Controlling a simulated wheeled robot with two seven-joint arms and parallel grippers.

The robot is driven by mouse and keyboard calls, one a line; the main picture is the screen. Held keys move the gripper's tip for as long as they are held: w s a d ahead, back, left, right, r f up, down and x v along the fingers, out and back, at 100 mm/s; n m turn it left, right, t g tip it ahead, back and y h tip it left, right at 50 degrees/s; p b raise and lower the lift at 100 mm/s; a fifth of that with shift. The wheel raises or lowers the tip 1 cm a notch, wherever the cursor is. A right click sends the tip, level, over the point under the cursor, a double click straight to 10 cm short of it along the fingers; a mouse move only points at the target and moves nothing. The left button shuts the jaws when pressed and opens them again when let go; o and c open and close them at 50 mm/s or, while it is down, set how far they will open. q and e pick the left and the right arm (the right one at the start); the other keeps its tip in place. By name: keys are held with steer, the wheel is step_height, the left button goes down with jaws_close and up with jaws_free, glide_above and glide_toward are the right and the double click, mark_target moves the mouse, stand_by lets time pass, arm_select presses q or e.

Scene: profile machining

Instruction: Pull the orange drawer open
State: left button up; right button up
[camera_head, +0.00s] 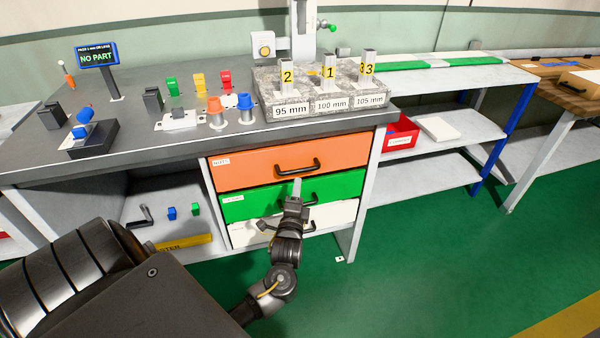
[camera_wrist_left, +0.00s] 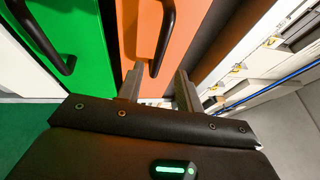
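The orange drawer (camera_head: 250,163) is the top one of three under the bench and looks shut, its front in line with the green drawer below. Its black handle (camera_head: 298,169) is a horizontal bar. My left gripper (camera_head: 297,184) is in front of the drawers, with its fingertips just below that handle. In the left wrist view the left gripper (camera_wrist_left: 160,88) is open, its two fingers apart. The orange drawer (camera_wrist_left: 182,40) fills the middle there, and the end of its handle (camera_wrist_left: 166,30) shows between the finger lines. I cannot tell whether the fingers reach around it. My right gripper is not in view.
The green drawer (camera_head: 240,205) with its own black handle (camera_wrist_left: 45,40) and a white drawer (camera_head: 340,214) are below. Marked blocks (camera_head: 330,103) and coloured parts stand on the bench top (camera_head: 120,140). A red bin (camera_head: 400,130) is on the right shelf. Green floor (camera_head: 430,240) is clear at right.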

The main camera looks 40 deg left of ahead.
mark_target(300, 169)
arm_select(q)
steer(key=x, duration=0.8)
steer(key=shift+f, duration=0.1)
jaws_close()
